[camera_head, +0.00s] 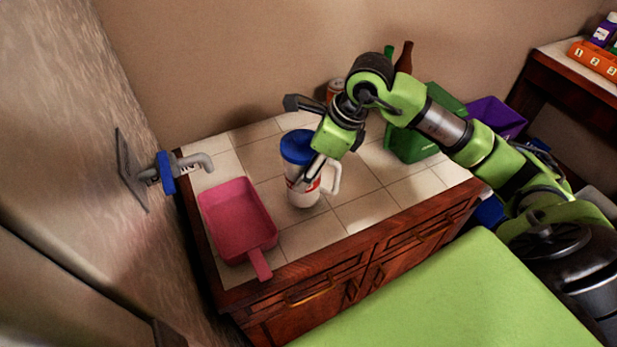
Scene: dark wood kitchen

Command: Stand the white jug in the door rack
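The white jug (302,199) stands upright on the tiled counter. It has a blue lid (297,146), a red marking on its side and a white handle on its right. My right gripper (307,178) comes down from the upper right, with its fingers at the jug's side between the body and the handle. The fingers overlap the jug in the picture, and I cannot tell whether they grip it. My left gripper is out of view. I cannot make out a door rack in this view.
A pink dustpan-like tray (237,222) lies left of the jug. A grey tap with a blue part (167,172) juts from the left wall. A can (334,90), a brown bottle (405,58) and a green bin (412,144) stand behind. The front right counter is clear.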

